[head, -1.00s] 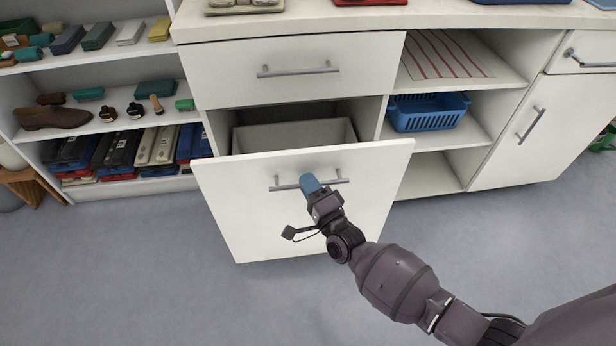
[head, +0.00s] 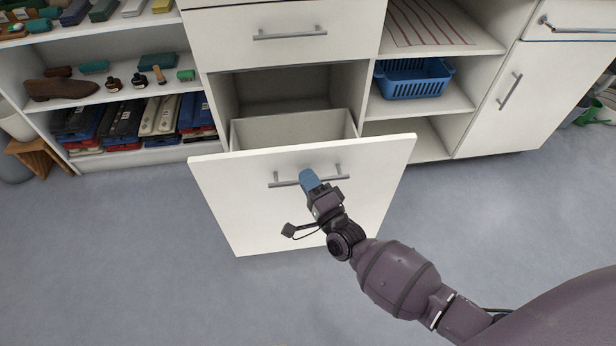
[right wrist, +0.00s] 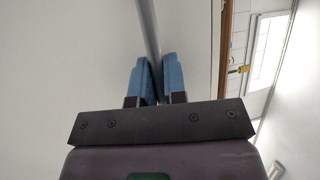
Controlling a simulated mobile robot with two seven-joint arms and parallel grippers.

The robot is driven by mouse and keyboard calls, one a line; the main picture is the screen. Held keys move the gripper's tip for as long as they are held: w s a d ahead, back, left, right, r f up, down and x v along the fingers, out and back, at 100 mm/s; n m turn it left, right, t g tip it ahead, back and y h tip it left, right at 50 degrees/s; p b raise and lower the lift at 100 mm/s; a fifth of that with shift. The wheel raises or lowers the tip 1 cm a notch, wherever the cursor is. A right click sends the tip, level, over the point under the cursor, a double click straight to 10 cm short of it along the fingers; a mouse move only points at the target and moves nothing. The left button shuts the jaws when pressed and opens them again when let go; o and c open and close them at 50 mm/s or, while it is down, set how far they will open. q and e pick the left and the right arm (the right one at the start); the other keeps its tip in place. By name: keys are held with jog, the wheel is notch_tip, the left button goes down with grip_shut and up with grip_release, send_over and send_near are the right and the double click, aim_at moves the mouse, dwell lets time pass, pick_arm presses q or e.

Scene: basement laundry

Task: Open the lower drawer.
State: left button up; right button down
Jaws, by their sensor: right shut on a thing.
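The lower drawer (head: 235,200) stands well out from the cabinet in the head view, with a white front and a grey inside that looks empty. Its metal bar handle (head: 283,184) runs across the upper part of the front. My right gripper (head: 308,179) is shut on this handle near its middle. In the right wrist view the blue fingertips (right wrist: 157,80) sit on either side of the handle bar (right wrist: 148,30). My left gripper is not in view.
The upper drawer (head: 225,40) above is closed. A blue basket (head: 412,80) sits on an open shelf to the right, beside a closed cabinet door (head: 500,110). Shelves with shoes and boxes (head: 120,118) stand at left. The grey floor (head: 120,240) around the drawer is clear.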

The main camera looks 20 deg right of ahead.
dwell(0.3)
jog(key=c, duration=1.4)
grip_release()
jog(key=shift+c, duration=0.2)
jog(key=shift+r, duration=0.1)
